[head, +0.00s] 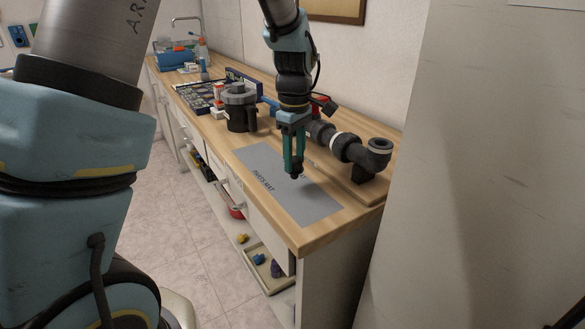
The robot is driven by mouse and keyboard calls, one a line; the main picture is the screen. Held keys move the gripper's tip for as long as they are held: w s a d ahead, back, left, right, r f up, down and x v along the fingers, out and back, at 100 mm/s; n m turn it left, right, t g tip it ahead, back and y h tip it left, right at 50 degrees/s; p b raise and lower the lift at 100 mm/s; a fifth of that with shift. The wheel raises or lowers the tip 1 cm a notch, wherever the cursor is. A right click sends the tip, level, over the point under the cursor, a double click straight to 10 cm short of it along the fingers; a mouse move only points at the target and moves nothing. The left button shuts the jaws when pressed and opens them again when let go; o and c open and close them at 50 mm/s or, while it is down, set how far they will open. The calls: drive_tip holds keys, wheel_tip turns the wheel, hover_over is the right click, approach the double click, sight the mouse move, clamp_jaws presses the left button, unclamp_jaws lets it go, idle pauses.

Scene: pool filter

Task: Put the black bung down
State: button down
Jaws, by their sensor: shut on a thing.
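My gripper (293,165) points down over the grey parts mat (307,207) on the wooden bench. Its green fingers are shut on the small black bung (295,176), which shows at the fingertips. The bung appears just above or at the mat's surface; I cannot tell whether it touches. The fingers hide part of the bung and some of the mat behind it.
A black pipe assembly (345,147) lies right of the mat near the wall. A black filter pot (240,107) stands beyond the mat, with a parts tray (195,97) farther back. The mat's near end is clear, close to the bench's front edge (300,243).

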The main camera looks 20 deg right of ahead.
sight(295, 160)
drive_tip(key=shift+f, duration=1.7)
drive_tip(key=shift+f, duration=0.1)
drive_tip(key=shift+f, duration=0.15)
drive_tip(key=shift+c, duration=1.9)
unclamp_jaws()
wheel_tip(295, 160, up, 12)
drive_tip(key=shift+r+b, duration=0.25)
drive_tip(key=shift+b, duration=0.25)
